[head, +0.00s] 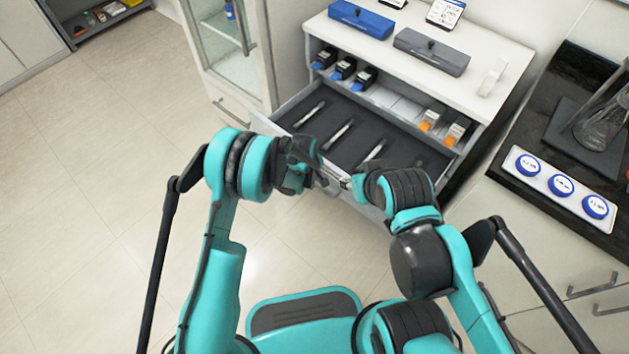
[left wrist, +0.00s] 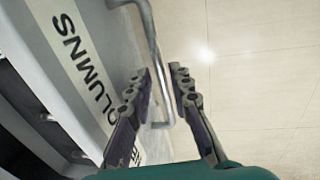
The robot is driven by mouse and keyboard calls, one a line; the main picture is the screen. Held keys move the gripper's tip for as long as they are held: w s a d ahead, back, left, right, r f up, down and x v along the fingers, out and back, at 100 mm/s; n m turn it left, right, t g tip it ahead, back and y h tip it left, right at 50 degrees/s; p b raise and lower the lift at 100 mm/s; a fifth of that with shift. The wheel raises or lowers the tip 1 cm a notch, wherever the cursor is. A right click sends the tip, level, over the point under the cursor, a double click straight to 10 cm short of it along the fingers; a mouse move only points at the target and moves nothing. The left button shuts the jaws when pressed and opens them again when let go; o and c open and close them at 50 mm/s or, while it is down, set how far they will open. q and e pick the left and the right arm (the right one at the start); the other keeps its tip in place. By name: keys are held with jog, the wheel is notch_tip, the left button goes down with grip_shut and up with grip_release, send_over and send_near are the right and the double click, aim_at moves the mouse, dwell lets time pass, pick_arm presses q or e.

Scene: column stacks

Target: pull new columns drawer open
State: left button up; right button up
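The columns drawer (head: 375,153) is pulled out from the white cabinet, with several slim columns in its dark insert. Its front (left wrist: 75,65) shows the letters "OLUMNS" in the left wrist view. The metal bar handle (left wrist: 153,45) runs between the two fingers of my left gripper (left wrist: 162,72). These fingers are apart, with a visible gap on the right side of the bar. In the head view my left gripper (head: 322,178) is at the drawer's front. My right gripper (head: 352,184) is close beside it, and its fingers are mostly hidden.
A shelf above the drawer holds several small boxes (head: 343,68) with blue or orange ends. A blue case (head: 361,19) and a grey case (head: 432,51) lie on the cabinet top. A dark bench with glassware (head: 598,125) stands at right. The floor (head: 110,150) at left is clear.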

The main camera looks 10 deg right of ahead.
pick_arm(q)
jog(key=shift+r, duration=0.1)
notch_tip(320, 180, up, 12)
jog(key=s+a, duration=0.1)
jog(key=shift+s+a+f, duration=0.2)
jog(key=shift+a, duration=0.15)
dwell(0.6)
jog(key=s+a+r+m+t, duration=0.1)
jog(key=s+a+r+m, duration=0.15)
jog(key=a+r, duration=0.6)
jog(key=s+a+r+m+t, duration=0.1)
jog(key=s+a+r+t, duration=0.15)
jog(key=a+r, duration=0.55)
jog(key=s+a+r+m+t+y, duration=0.1)
jog(key=s+a+r+m+t, duration=0.1)
jog(key=s+a, duration=0.9)
jog(key=shift+s+a+r+m+y, duration=0.2)
jog(key=shift+s+r+m+y, duration=0.2)
jog(key=shift+s+r+m, duration=0.95)
jog(key=shift+s+f+n, duration=0.3)
jog(key=shift+s+f, duration=0.05)
jog(key=shift+f, duration=0.15)
